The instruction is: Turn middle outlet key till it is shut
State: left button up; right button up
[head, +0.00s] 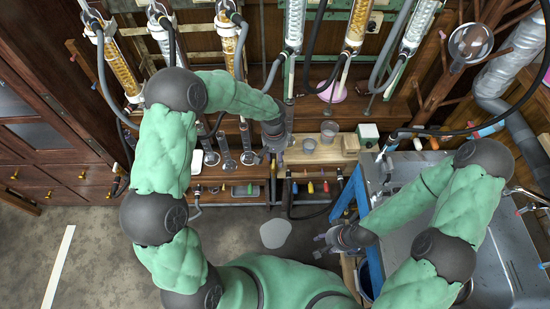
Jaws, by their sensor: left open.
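A row of small coloured outlet keys runs along the bench front below the rig. A yellow one (310,187) sits between its neighbours; whether it is open or shut is too small to tell. My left gripper (280,158) is open and points down at the bench edge, above and left of these keys, apart from them as far as I can see. My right gripper (326,244) hangs low over the floor, left of the sink, far from the keys; its fingers are too small to read.
Glass condensers (356,22) with hoses stand along the back. Glass cylinders (228,158) stand left of my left gripper and beakers (328,131) to its right. A steel sink (470,240) is at right. A pale puddle-like patch (275,233) lies on open floor.

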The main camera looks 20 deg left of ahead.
aim_at(274, 164)
pick_arm(q)
jog(key=shift+y, duration=0.4)
jog(key=f+b, duration=0.1)
jog(key=f, duration=0.1)
jog(key=w+f+b, duration=0.1)
jog(key=f, duration=0.2)
jog(key=w+a+f+b, duration=0.1)
jog(key=f+b, duration=0.1)
jog(key=shift+a+f, duration=0.1)
jog(key=shift+f, duration=0.1)
grip_shut()
